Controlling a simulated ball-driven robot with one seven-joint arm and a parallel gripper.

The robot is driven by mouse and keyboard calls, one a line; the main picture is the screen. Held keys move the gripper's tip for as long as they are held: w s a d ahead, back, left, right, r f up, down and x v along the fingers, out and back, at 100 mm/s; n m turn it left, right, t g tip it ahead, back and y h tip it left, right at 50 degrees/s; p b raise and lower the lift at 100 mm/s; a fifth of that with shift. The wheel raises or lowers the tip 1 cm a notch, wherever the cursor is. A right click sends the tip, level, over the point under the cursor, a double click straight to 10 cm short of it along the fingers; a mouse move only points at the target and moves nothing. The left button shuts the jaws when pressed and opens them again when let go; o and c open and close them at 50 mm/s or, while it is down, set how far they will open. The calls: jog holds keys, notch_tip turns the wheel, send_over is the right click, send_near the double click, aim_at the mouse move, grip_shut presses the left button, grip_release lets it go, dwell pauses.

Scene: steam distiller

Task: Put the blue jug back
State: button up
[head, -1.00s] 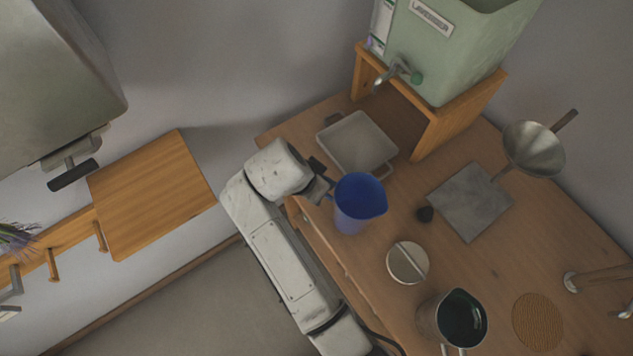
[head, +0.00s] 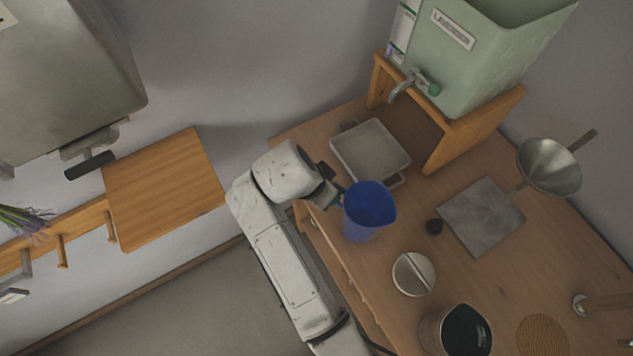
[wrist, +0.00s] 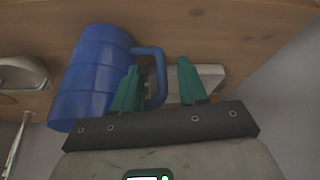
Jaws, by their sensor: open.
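The blue jug (head: 368,208) is at the left front edge of the wooden worktop (head: 480,292). It looks upright, with its open mouth towards the head camera; contact under its base cannot be seen clearly. My gripper (head: 334,191) is just left of the jug, on its handle side, and is mostly hidden by my wrist. In the wrist view, the jug (wrist: 92,78) is left of my open green fingers (wrist: 160,78). Its handle (wrist: 162,72) shows between the two fingers, with a gap to the right finger. I cannot tell whether the left finger touches it.
A shallow tray (head: 370,150) lies behind the jug, near the wooden stand (head: 478,128) under the green tank (head: 475,60). A round lidded tin (head: 413,274), a metal pot (head: 434,328), a grey plate (head: 480,215) and a funnel (head: 550,165) are to the right. A wooden shelf (head: 163,185) is at left.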

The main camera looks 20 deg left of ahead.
jog(key=v, duration=1)
jog(key=shift+r, duration=0.1)
dwell(1.1)
